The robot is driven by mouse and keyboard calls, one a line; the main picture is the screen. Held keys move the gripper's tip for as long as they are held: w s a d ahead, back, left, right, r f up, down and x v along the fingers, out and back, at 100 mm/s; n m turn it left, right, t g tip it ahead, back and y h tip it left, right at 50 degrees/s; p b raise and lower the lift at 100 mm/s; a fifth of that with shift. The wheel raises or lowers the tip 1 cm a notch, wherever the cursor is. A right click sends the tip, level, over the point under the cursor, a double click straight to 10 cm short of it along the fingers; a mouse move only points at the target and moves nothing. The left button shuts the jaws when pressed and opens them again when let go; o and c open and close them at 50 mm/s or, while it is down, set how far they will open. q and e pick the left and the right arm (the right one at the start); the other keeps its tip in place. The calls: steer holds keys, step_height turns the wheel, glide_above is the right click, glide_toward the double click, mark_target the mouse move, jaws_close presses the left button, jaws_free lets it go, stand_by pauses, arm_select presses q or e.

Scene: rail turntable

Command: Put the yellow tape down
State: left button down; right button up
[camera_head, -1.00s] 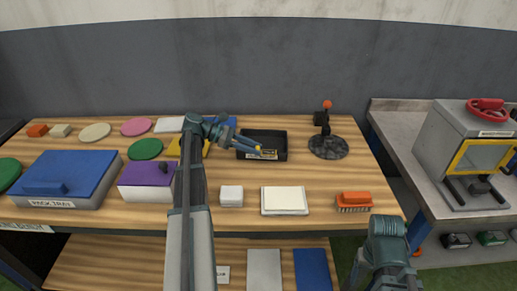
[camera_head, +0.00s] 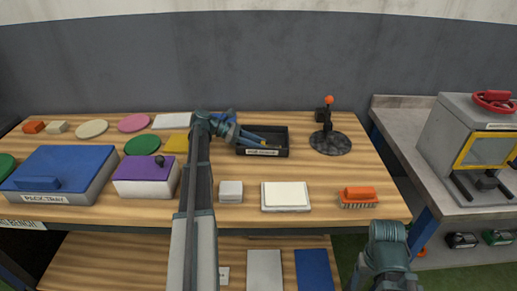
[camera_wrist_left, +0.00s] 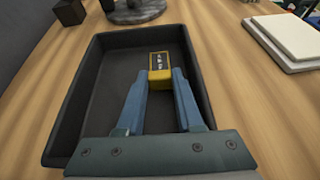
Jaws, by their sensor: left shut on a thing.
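The yellow tape (camera_wrist_left: 160,79) is a small yellow piece with a dark, lettered face, clearest in the left wrist view. My left gripper (camera_wrist_left: 160,82) is shut on it, one finger on each side. In the head view the gripper (camera_head: 266,143) reaches in from the left over the black tray (camera_head: 284,153). The tray also shows in the left wrist view (camera_wrist_left: 84,90), with its dark floor beneath the tape. I cannot tell whether the tape touches that floor. Of my right arm only a link shows at the lower right; its fingers are out of view.
A round dark base (camera_head: 330,143) with an orange-knobbed lever stands right of the tray. A white pad (camera_head: 285,195), a white block (camera_head: 231,191) and an orange brush (camera_head: 358,195) lie in front. A purple-topped box (camera_head: 146,170) and blue pack tray (camera_head: 62,172) stand left.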

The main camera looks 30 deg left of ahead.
arm_select(q)
steer(key=shift+f, duration=0.15)
steer(key=c, duration=0.8)
jaws_free()
steer(key=shift+c, duration=0.2)
